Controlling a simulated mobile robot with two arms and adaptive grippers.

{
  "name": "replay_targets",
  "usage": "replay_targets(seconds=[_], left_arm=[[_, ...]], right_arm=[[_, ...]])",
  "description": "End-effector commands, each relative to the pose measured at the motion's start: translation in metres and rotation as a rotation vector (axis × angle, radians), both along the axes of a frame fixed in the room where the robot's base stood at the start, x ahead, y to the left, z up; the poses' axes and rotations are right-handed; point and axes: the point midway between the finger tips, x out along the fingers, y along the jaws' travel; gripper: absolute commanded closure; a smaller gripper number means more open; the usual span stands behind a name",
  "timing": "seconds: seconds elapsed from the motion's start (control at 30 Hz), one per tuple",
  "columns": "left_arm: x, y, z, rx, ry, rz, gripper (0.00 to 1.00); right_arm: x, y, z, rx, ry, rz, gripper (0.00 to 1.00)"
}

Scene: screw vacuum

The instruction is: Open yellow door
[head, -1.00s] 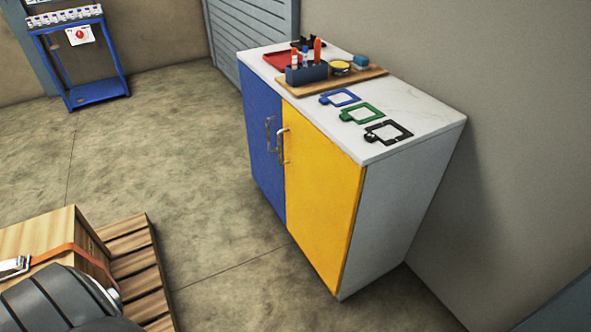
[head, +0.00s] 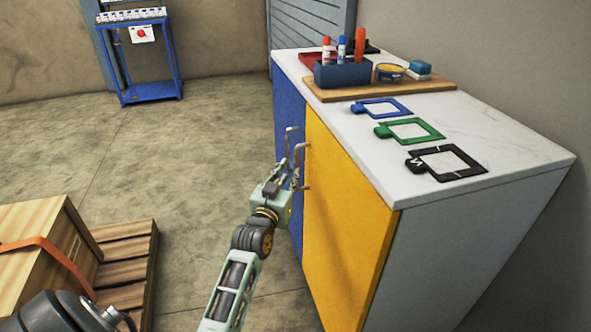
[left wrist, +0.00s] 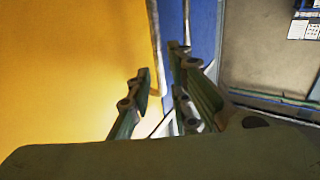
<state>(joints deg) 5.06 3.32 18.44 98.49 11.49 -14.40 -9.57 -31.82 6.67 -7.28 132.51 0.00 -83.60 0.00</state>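The yellow door (head: 345,220) is shut on the right side of the cabinet front. Its silver handle (head: 305,168) stands near the seam with the blue door (head: 288,115). My left gripper (head: 283,172) is at handle height, just left of the yellow door's handle and close to it. In the left wrist view, the gripper's fingers (left wrist: 165,95) are apart, with the yellow door (left wrist: 70,70) to the left and the blue door (left wrist: 203,30) beyond. A pale handle bar shows between the fingers; I cannot tell whether they touch it. My right gripper is not in view.
The cabinet top (head: 480,115) holds a wooden board (head: 440,84) with marker holder and several frame-shaped pieces. A wooden crate (head: 35,225) sits on a pallet (head: 130,260) at lower left. Floor between pallet and cabinet is clear. A wall stands right of the cabinet.

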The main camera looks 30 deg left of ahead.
Motion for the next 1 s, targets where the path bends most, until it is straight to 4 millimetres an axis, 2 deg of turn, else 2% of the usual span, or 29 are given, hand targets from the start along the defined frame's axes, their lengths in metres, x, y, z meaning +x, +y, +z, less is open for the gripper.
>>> replay_targets(seconds=[0.23,0.4,0.77,1.0], left_arm=[[0.040,0.011,-0.001,-0.001,0.000,-0.001,0.81],[0.057,0.016,-0.001,0.001,0.001,-0.001,0.81],[0.062,0.017,-0.001,0.000,0.002,-0.001,0.81],[0.062,0.017,-0.001,0.000,0.003,-0.001,1.00]], right_arm=[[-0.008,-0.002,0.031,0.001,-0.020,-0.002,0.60],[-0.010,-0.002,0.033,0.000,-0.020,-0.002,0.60],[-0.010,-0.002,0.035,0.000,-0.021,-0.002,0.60],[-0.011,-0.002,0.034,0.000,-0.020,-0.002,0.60]])
